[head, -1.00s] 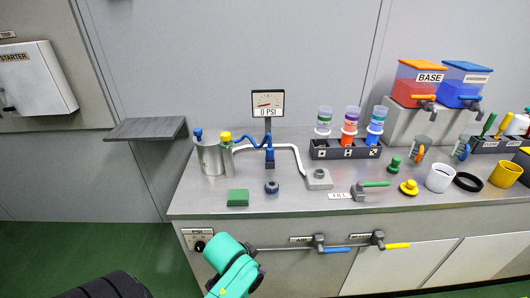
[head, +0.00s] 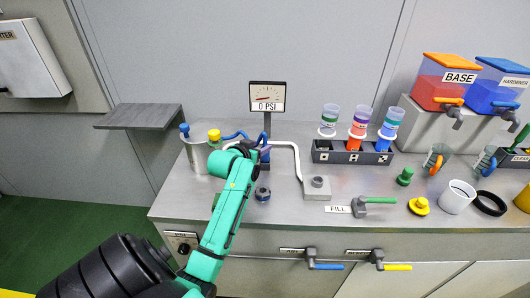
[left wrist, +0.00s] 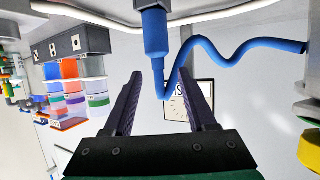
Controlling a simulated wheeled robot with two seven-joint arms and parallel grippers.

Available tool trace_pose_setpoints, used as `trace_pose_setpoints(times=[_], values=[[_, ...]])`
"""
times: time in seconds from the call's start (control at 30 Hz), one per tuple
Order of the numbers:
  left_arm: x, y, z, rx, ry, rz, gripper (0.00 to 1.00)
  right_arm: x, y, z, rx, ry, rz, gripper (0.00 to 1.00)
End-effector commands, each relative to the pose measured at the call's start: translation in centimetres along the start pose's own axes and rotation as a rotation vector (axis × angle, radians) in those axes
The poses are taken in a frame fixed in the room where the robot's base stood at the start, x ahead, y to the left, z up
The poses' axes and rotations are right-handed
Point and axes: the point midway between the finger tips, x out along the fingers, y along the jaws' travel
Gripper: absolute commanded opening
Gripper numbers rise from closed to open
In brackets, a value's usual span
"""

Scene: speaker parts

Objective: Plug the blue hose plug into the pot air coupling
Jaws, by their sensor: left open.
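The blue hose plug (left wrist: 155,32) is at the top of the left wrist view, just beyond my left fingertips and apart from them. Its blue hose (left wrist: 225,48) curls away to the right; it also shows in the head view (head: 232,136). My left gripper (left wrist: 155,95) is open and empty, its dark fingers on either side of a line toward the plug. In the head view it (head: 263,151) is at the gauge stand, where it hides most of the plug. The silver pot (head: 196,158) stands left of it, partly hidden by my arm. I cannot make out the air coupling.
The gauge (head: 267,96) reads 0 PSI. A white pipe (head: 297,158) runs down to a grey block (head: 317,187). A dark rack (head: 350,153) with several cups stands to the right. A dark round fitting (head: 263,193) lies on the counter (head: 285,215).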

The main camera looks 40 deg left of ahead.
Motion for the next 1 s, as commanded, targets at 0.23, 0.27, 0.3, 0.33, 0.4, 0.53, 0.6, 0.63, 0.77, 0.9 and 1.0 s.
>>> trace_pose_setpoints(times=[0.23,0.27,0.3,0.33,0.4,0.53,0.6,0.63,0.77,0.9,1.0], values=[[3.0,0.1,-0.4,0.0,-0.001,0.001,0.57,-0.9,0.1,-2.8,-0.001,0.046,0.002,0.0],[3.5,0.1,-0.4,0.0,0.0,0.001,0.57,-1.1,0.1,-3.4,-0.001,0.056,0.002,0.0],[4.2,0.1,-0.5,0.0,-0.001,0.001,0.57,-1.3,0.0,-3.9,-0.001,0.065,0.0,0.0],[4.8,0.2,-0.5,0.0,-0.001,0.001,0.57,-1.4,-0.1,-4.1,-0.001,0.068,-0.001,0.0],[5.9,0.1,-0.3,0.0,0.0,0.0,0.57,-1.2,-0.3,-4.0,-0.001,0.066,-0.005,0.0],[6.7,0.1,-0.2,0.002,0.0,0.0,0.57,-1.2,-0.8,-3.3,-0.001,0.054,-0.012,0.0],[6.7,0.1,-0.2,0.002,0.0,0.0,0.57,-1.1,-1.0,-2.9,-0.001,0.048,-0.013,0.0],[6.7,0.1,-0.2,0.002,0.0,0.0,0.57,-1.1,-1.0,-2.8,-0.001,0.046,-0.013,0.0],[6.7,0.1,-0.1,0.002,0.0,0.0,0.3,-1.1,-1.0,-2.6,-0.002,0.043,-0.013,0.0],[6.7,0.1,-0.1,0.002,0.0,0.0,0.0,-1.1,-0.8,-2.6,-0.002,0.042,-0.011,0.0],[6.7,0.1,-0.2,0.002,0.0,0.0,0.0,-1.2,-0.6,-2.5,-0.003,0.041,-0.009,0.0]])
